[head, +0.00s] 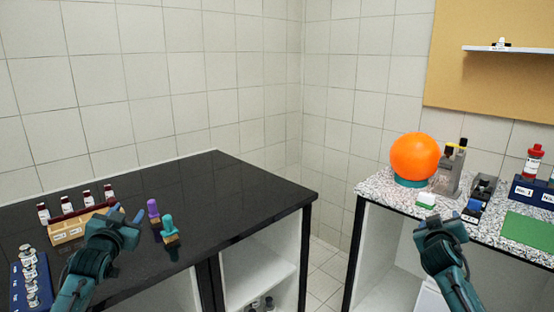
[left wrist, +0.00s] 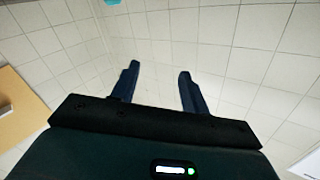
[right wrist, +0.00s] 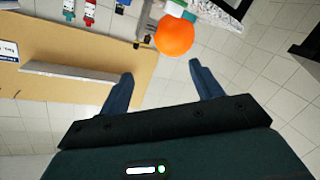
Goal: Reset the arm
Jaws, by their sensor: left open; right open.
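My left gripper (head: 125,223) is raised in front of the black bench at the left of the head view. Its two fingers (left wrist: 157,85) stand apart with nothing between them in the left wrist view. My right gripper (head: 438,224) is in front of the speckled bench at the right of the head view. Its fingers (right wrist: 163,88) are also apart and empty in the right wrist view. Neither gripper appears to touch anything.
The black bench (head: 235,200) holds vial racks and purple and teal-handled items (head: 153,208). The speckled bench (head: 380,188) holds an orange ball (head: 414,156), dark bottles, a blue box (head: 530,191) and a green mat (head: 528,230). A floor gap (head: 325,258) separates the benches.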

